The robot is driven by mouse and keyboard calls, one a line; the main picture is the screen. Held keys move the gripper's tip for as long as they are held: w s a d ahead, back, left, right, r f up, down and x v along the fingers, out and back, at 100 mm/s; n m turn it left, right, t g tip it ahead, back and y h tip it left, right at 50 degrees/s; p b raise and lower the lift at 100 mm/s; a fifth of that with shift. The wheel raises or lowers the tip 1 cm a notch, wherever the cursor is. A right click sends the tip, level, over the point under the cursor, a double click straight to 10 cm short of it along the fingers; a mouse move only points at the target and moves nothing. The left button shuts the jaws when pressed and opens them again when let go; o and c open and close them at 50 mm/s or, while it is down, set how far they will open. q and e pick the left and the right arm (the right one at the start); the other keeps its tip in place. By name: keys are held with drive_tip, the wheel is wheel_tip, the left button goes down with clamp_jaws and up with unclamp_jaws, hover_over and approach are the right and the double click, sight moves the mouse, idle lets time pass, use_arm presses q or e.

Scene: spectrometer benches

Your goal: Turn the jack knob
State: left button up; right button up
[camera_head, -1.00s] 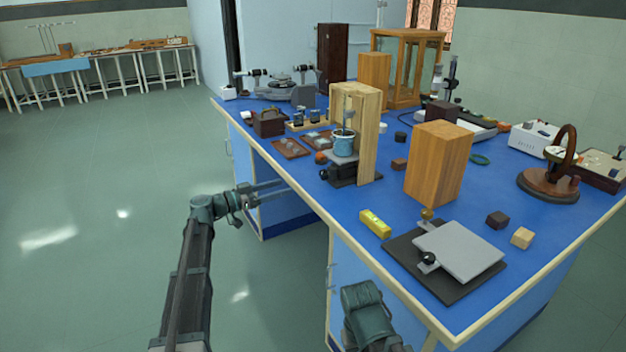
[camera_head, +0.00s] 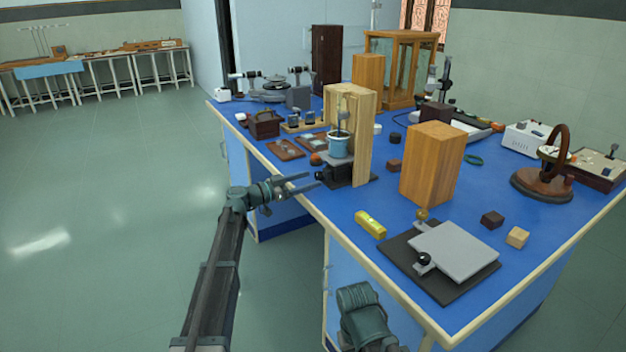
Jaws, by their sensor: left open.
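A small dark jack (camera_head: 350,179) stands on the blue bench under a light blue cup (camera_head: 340,147), inside a pale wooden frame. Its round black knob (camera_head: 320,176) faces left, toward the bench's near edge. My left gripper (camera_head: 312,181) is open, with its two fingers pointing right at this knob. The fingertips look very close to the knob; I cannot tell whether they touch it. A second jack with a grey top plate (camera_head: 455,250) sits at the front right and has its own black knob (camera_head: 424,259).
A yellow level (camera_head: 370,224) lies near the bench edge between the two jacks. A tall wooden block (camera_head: 432,165) stands behind it. Flat brown trays (camera_head: 285,149) lie left of the frame. The floor on the left is clear.

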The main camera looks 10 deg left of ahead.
use_arm(q)
drive_tip(key=shift+x, duration=1.2)
clamp_jaws()
